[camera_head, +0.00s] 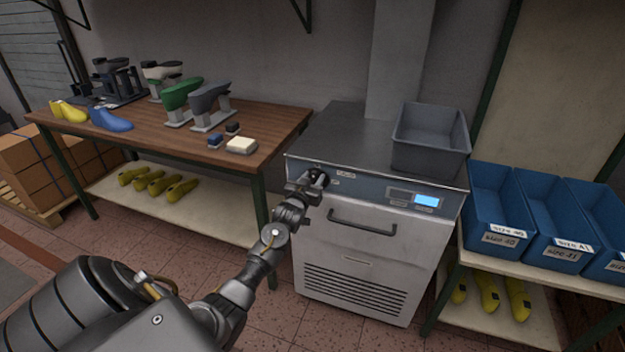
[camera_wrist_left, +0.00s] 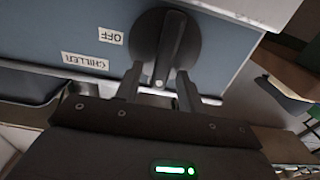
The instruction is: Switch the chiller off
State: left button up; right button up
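The chiller (camera_head: 350,270) is a pale cabinet with a blue-grey front panel, a lit blue display (camera_head: 427,200) and a dark knob (camera_head: 319,178) at the panel's left. In the left wrist view the round knob (camera_wrist_left: 172,35) has a raised bar whose lower end carries a pale mark. An upside-down OFF label (camera_wrist_left: 111,36) is left of the knob, and the bar does not point at it. My left gripper (camera_head: 308,183) is at the knob. Its fingers (camera_wrist_left: 159,80) are open, one on each side of the bar's lower end; contact is unclear. My right gripper is out of view.
A grey bin (camera_head: 430,150) stands on the chiller's top (camera_head: 345,130). A wooden table (camera_head: 190,145) with shoe lasts and tools is at the left. Blue bins (camera_head: 500,215) stand on a rack at the right. The chiller's handle (camera_head: 362,222) sticks out below the panel.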

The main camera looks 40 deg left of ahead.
pick_arm(q)
grip_shut()
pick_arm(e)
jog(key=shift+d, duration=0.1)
